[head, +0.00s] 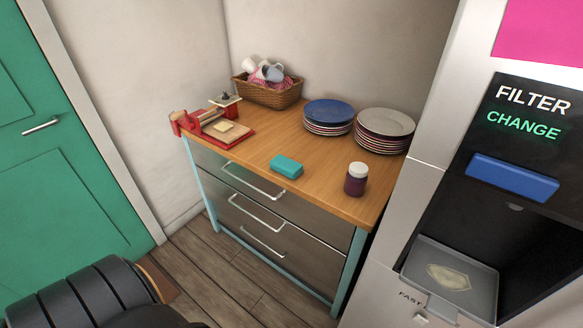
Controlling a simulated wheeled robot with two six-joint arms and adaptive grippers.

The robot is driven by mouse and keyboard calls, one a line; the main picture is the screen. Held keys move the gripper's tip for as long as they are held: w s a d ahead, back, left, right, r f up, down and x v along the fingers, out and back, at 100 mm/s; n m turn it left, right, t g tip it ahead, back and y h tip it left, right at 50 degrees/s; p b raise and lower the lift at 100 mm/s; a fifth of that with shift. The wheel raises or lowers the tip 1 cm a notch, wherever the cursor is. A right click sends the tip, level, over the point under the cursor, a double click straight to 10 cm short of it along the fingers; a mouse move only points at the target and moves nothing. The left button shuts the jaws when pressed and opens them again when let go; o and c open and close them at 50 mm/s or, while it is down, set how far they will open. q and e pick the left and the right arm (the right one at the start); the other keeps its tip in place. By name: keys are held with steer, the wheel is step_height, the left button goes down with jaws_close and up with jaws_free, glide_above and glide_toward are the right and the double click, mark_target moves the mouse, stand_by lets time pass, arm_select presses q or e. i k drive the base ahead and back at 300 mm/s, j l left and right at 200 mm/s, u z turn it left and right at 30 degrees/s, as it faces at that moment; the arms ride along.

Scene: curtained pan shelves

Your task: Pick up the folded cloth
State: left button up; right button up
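A small teal rectangular block (287,166) lies flat on the wooden top of the drawer cabinet, near its front edge. It looks like the folded cloth, though at this size I cannot make out folds. A red-and-white patterned cloth (289,84) also shows in the wicker basket, crumpled under mugs. Neither of my grippers is in view, and nothing touches the teal block.
The cabinet top (261,141) also holds a dark jar with a white lid (356,179), blue plates (328,114), grey plates (385,127), a red-and-wood tool (205,124) and the basket (268,95). A dispenser machine (440,190) stands right; a green door (65,150) is left.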

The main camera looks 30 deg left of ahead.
mark_target(290, 169)
steer(key=j+z, duration=0.2)
steer(key=j, duration=0.85)
steer(key=j+z, duration=0.25)
steer(key=j, duration=0.85)
steer(key=j+z, duration=0.2)
steer(key=j, duration=0.9)
steer(key=k, duration=0.05)
